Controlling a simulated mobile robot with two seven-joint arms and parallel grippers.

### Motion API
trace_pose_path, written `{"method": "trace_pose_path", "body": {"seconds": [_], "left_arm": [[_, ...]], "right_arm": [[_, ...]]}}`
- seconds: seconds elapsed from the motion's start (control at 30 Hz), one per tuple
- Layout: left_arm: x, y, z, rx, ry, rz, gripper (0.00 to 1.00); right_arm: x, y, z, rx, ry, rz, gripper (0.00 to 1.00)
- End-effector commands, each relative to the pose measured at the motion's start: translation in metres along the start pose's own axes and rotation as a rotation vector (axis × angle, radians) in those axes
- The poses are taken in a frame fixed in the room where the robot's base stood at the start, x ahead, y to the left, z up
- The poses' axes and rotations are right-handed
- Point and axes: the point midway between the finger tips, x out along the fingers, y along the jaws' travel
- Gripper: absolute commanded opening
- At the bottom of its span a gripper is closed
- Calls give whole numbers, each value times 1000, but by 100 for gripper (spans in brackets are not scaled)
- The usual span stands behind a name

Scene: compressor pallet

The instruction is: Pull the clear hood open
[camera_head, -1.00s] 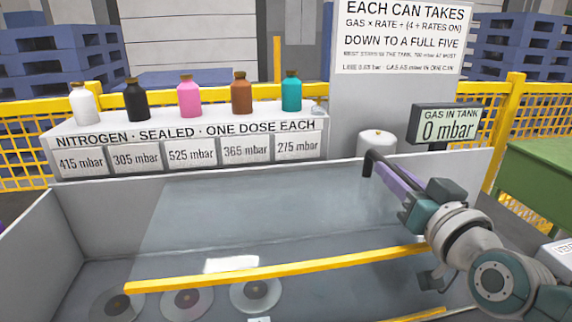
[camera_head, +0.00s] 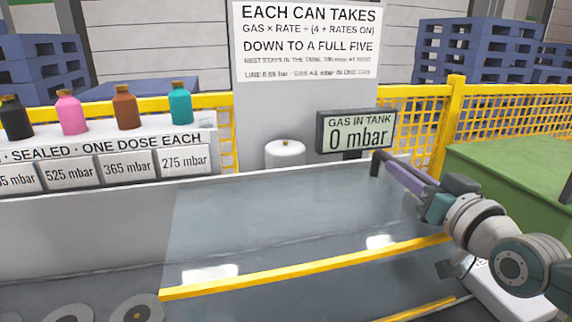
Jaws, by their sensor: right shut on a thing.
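The clear hood (camera_head: 300,225) is a see-through panel over a grey box, with a yellow bar (camera_head: 300,268) along its near edge. A purple handle (camera_head: 405,178) with dark ends stands at its right side. My right gripper (camera_head: 432,203) reaches in from the right and is shut on the handle; its fingertips are partly hidden by its own body. The hood covers the right part of the box. The box's left part is uncovered, with round grey discs (camera_head: 137,309) showing there. My left gripper is not in view.
A shelf at left holds black, pink (camera_head: 70,113), brown and teal bottles above pressure labels. A white tank (camera_head: 285,153) and a display (camera_head: 357,133) reading 0 mbar stand behind the box. A green table (camera_head: 510,180) and yellow fence (camera_head: 410,115) are at right.

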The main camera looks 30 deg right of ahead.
Motion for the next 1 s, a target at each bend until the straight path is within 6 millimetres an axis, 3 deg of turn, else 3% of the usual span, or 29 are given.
{"method": "trace_pose_path", "body": {"seconds": [0.33, 0.37, 0.6, 0.87, 1.0], "left_arm": [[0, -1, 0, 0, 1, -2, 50], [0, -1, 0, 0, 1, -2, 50], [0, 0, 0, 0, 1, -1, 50], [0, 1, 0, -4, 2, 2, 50], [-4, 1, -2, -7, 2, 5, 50]], "right_arm": [[0, 2, 1, 4, -3, 3, 0], [0, 2, 1, 4, -3, 3, 26], [0, 1, 1, 3, -2, 1, 52], [-1, 1, 0, 2, -2, 0, 52], [-14, 0, 1, 2, -4, 0, 52]]}}
